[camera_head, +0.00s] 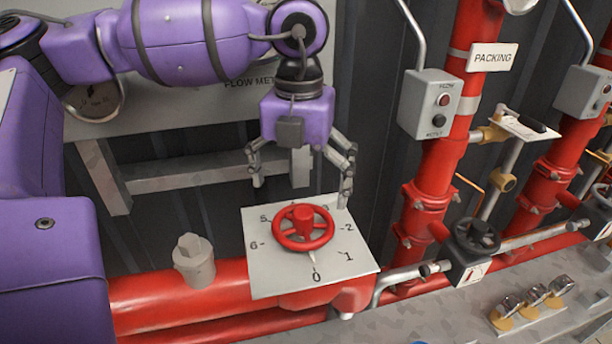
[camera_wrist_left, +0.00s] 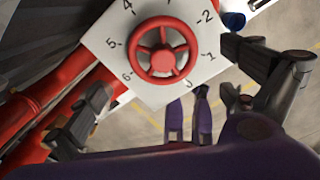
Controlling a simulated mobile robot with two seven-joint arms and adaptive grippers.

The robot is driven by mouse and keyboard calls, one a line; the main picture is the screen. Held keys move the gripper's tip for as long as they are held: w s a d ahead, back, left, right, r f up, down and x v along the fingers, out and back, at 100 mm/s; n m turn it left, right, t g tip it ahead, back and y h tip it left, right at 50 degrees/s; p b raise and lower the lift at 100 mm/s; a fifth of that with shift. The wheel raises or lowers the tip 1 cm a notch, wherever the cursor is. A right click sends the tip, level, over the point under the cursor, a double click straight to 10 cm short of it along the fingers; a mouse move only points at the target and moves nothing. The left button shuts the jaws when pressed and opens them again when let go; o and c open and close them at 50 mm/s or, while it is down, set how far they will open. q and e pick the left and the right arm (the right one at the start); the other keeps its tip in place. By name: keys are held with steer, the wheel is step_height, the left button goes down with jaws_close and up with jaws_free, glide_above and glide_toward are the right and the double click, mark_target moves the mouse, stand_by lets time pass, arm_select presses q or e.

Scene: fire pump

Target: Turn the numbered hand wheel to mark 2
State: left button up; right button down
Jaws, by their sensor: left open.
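The red hand wheel (camera_head: 303,228) sits on a square white plate (camera_head: 268,278) with black numbers around it. A thin pale pointer (camera_head: 313,258) at its near rim points to the 0. The 2 mark (camera_head: 349,228) is on the plate's right side. My left gripper (camera_head: 301,197) is open and empty, pointing down just above the plate's far side, its fingers spread wider than the wheel. In the left wrist view, the wheel (camera_wrist_left: 163,50) lies between the spread fingers, with no clear contact. My right gripper is in neither view.
A grey capped stub (camera_head: 194,262) stands on the red pipe (camera_head: 180,296) left of the plate. Red upright pipes (camera_head: 436,165), a grey button box (camera_head: 431,104) and a dark valve wheel (camera_head: 477,236) stand to the right. A grey wall frame (camera_head: 190,180) is behind.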

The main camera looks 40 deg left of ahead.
mark_target(302, 211)
arm_select(q)
steer(key=f, duration=0.5)
steer(key=shift+w+f, duration=0.2)
steer(key=shift+w, duration=0.05)
steer(key=shift+f, duration=0.75)
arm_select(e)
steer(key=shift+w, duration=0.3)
arm_select(q)
steer(key=shift+c, duration=0.5)
